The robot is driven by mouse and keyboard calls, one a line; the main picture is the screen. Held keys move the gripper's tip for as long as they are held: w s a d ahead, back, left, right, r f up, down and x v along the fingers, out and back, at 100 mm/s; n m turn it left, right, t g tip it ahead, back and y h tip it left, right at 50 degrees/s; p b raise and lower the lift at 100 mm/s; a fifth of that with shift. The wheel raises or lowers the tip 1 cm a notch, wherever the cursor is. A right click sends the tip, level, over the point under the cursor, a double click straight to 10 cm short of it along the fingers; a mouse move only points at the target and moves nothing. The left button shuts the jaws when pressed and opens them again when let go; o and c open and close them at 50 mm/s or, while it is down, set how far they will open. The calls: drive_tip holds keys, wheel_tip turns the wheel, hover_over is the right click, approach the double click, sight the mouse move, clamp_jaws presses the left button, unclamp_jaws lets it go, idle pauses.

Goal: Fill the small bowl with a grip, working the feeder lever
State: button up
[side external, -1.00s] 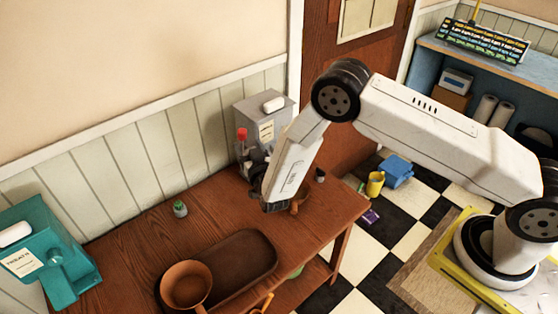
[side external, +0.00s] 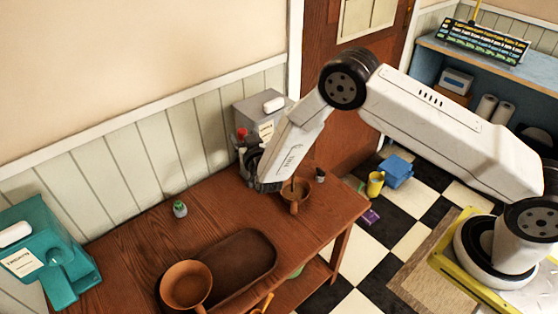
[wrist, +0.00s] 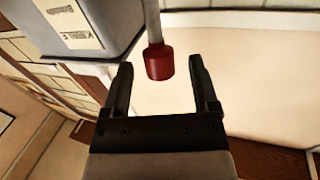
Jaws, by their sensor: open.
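The small brown bowl (side external: 297,193) stands on the wooden table near the grey feeder (side external: 258,108); a thin upright piece, perhaps its grip, shows at its back. Its contents cannot be made out. The feeder's lever ends in a red knob (side external: 241,134). In the wrist view the red knob (wrist: 160,64) hangs on a pale rod, ahead of and between my open fingertips. My gripper (wrist: 163,75) is empty. In the side view my gripper (side external: 250,168) is just below the knob, in front of the feeder, and hides its lower part.
A teal dispenser (side external: 48,250) stands at the left. A small green-topped item (side external: 180,209) stands near the wall. The table between it and the feeder is clear.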

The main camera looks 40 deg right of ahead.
sight(240, 130)
drive_tip(key=shift+x, duration=1.9)
clamp_jaws()
